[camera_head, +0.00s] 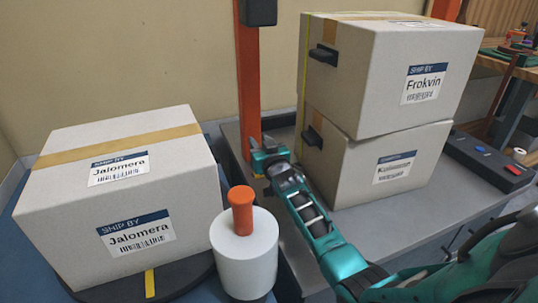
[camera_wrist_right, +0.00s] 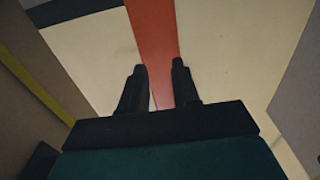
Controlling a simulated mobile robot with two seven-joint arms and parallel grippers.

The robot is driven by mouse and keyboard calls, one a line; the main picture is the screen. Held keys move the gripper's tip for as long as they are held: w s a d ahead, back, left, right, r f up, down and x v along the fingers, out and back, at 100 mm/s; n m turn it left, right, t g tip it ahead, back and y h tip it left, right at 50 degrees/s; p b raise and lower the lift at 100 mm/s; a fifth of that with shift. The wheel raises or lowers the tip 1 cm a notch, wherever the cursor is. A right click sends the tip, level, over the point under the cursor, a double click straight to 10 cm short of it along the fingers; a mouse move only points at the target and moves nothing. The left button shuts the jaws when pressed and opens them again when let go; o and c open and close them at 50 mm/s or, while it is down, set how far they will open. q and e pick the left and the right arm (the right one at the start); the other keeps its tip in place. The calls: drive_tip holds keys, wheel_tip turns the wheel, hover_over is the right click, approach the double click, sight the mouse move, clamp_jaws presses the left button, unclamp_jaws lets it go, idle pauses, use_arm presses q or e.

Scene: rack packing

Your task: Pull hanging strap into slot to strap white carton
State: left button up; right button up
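Two white cartons are stacked at the right, the upper (camera_head: 385,80) labelled Frokvin and the lower (camera_head: 365,168) with a partly legible label. A thin yellow strap (camera_head: 304,80) runs down beside their left faces. A yellow strip also shows at the left of the right wrist view (camera_wrist_right: 38,92). My right gripper (camera_head: 260,148) is near the foot of an orange post (camera_head: 249,75), left of the lower carton. Its two fingers (camera_wrist_right: 158,88) are apart with nothing visible between them; the post shows beyond. No slot can be made out clearly. My left gripper is not in view.
A large carton (camera_head: 120,195) labelled Jalomera stands at the left on a dark round base (camera_head: 190,280). A white roll with an orange handle (camera_head: 243,215) stands between it and my right arm. A dark control panel (camera_head: 490,165) is at the right.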

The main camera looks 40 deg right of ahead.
use_arm(q)
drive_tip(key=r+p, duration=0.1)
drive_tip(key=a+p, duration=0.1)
drive_tip(key=p, duration=0.1)
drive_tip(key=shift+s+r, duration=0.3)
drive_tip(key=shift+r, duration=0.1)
use_arm(e)
drive_tip(key=v, duration=1.1)
drive_tip(key=shift+s, duration=0.25)
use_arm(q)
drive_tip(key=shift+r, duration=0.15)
